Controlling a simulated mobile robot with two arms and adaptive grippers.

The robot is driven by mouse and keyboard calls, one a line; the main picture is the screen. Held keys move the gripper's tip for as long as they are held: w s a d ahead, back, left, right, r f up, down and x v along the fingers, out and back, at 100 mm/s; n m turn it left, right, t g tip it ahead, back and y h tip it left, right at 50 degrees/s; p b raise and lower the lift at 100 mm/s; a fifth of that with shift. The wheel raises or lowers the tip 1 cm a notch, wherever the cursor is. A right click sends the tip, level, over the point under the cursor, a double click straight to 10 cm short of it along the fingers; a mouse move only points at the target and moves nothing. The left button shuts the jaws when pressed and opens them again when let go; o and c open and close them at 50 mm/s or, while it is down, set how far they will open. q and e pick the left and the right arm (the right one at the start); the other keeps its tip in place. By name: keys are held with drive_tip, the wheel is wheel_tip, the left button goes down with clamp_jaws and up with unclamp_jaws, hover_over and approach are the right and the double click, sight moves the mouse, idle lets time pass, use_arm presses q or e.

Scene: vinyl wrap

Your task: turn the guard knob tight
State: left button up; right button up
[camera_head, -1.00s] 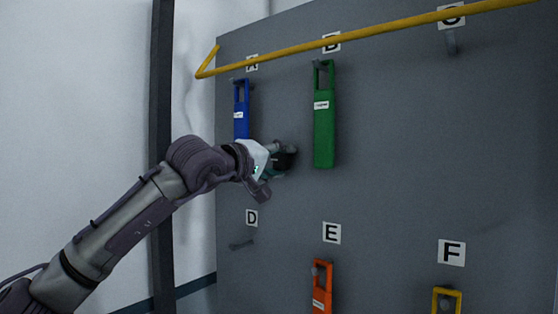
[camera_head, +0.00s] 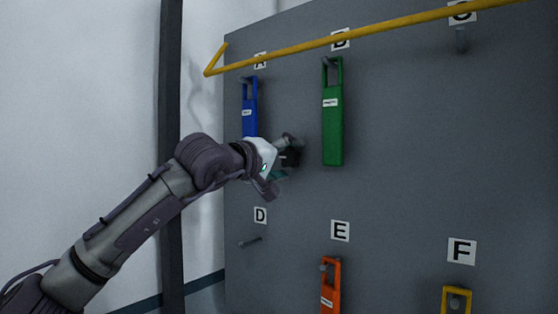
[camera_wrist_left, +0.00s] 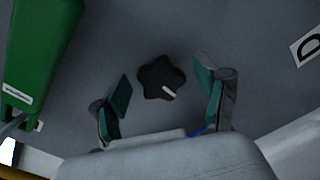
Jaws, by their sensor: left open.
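The guard knob (camera_wrist_left: 161,78) is a black, star-shaped knob with a short white mark, on the grey board. In the left wrist view it sits between the two teal-padded fingers of my left gripper (camera_wrist_left: 162,76). The fingers are open, with a gap on each side of the knob. In the head view my left gripper (camera_head: 285,157) is at the board, below and between the blue and green tags. It mostly hides the knob there. My right gripper is not in view.
The board (camera_head: 400,160) carries a blue tag (camera_head: 249,122), a green tag (camera_head: 332,135), an orange tag (camera_head: 329,298) and a yellow tag (camera_head: 456,296) on pegs. A bare peg (camera_head: 250,241) sticks out under letter D. A yellow rail (camera_head: 400,25) crosses the top.

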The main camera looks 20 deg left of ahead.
use_arm(q)
drive_tip(key=v, duration=1.1)
drive_tip(key=shift+s, duration=0.4)
